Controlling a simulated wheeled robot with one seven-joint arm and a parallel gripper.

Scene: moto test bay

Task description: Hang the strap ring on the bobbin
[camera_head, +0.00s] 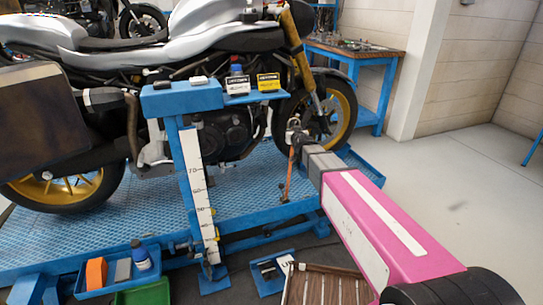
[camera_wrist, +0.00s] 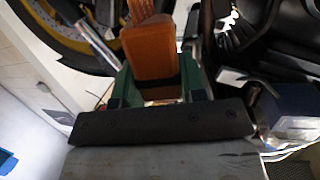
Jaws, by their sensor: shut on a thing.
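My gripper (camera_head: 297,137) is stretched out in front of the motorcycle, near its front wheel. An orange strap (camera_head: 288,172) hangs down below the gripper in the head view, with a small dark end low down. In the wrist view, a wide orange part of the strap (camera_wrist: 149,50) sits between the green fingers of my gripper (camera_wrist: 155,85), which are shut on it. A small grey, round shape shows at the gripper's tip in the head view; I cannot tell whether it is the strap's ring. I cannot make out the bobbin in either view.
The motorcycle (camera_head: 190,40) stands on a blue lift platform (camera_head: 110,215). A blue post with a white ruler (camera_head: 197,180) and a shelf of small boxes (camera_head: 255,97) stands left of my gripper. Trays and a slatted crate (camera_head: 325,285) lie below. Floor at right is clear.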

